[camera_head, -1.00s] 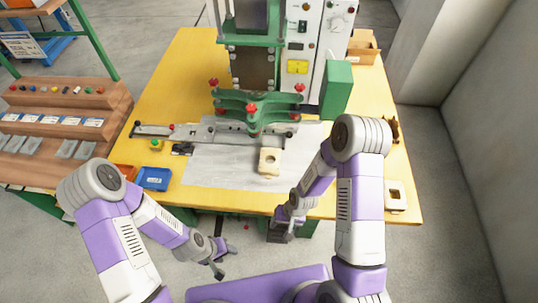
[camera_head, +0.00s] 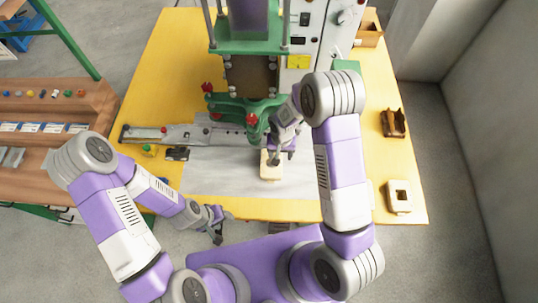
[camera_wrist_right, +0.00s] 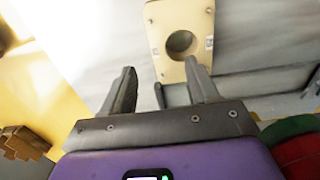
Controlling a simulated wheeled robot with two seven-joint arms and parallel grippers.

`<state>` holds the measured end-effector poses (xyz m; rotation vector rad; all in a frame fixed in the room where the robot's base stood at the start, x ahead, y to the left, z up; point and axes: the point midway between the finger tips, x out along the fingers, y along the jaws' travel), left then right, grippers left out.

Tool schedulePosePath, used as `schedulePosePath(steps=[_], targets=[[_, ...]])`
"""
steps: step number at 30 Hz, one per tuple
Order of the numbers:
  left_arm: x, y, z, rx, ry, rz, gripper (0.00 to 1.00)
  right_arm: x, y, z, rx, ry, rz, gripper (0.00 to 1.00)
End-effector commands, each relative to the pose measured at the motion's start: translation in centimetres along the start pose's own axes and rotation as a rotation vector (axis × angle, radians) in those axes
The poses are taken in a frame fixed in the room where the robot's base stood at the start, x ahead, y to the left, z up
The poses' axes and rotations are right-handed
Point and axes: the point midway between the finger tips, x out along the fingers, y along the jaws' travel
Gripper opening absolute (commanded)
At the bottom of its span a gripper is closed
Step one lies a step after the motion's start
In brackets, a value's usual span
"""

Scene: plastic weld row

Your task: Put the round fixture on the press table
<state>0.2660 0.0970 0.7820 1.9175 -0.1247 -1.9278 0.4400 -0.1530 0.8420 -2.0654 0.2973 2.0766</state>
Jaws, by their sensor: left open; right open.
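The round fixture is a cream block (camera_head: 271,173) with a round hole, lying on the light grey sheet in front of the green press (camera_head: 250,108). In the right wrist view the block (camera_wrist_right: 155,35) shows its hole and small corner fittings. My right gripper (camera_head: 275,157) is open over the block's far end. In the wrist view its fingers (camera_wrist_right: 160,78) point towards the block; one overlaps its edge and the other is beside it. Contact cannot be told. My left gripper (camera_head: 217,223) is open and empty, low in front of the table's front edge.
A cream block with a square hole (camera_head: 399,196) and a dark brown fixture (camera_head: 393,123) stand on the yellow table's right side. A metal rail (camera_head: 160,135) runs left from the press. The grey sheet (camera_head: 215,177) left of the block is clear.

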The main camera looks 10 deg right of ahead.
Motion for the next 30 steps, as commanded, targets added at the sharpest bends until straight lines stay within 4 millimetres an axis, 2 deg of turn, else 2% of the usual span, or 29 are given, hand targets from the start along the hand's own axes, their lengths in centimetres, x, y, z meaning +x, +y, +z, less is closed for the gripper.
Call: schedulePosePath(steps=[15,23,26,30], targets=[[0.4,-0.2,0.0,0.0,-0.001,0.0,0.53,6.5,-0.4,-0.8,-0.001,-0.003,0.001,0.59],[0.4,-0.2,0.0,0.0,-0.001,0.0,0.53,6.8,-0.5,-0.8,0.0,-0.001,-0.001,0.59],[0.4,-0.2,0.0,0.0,-0.001,0.0,0.53,6.8,-0.5,-0.8,0.0,-0.001,-0.001,0.47],[0.4,-0.2,0.0,0.0,-0.001,0.0,0.53,6.8,-0.5,-0.8,0.0,-0.001,-0.001,0.26]])
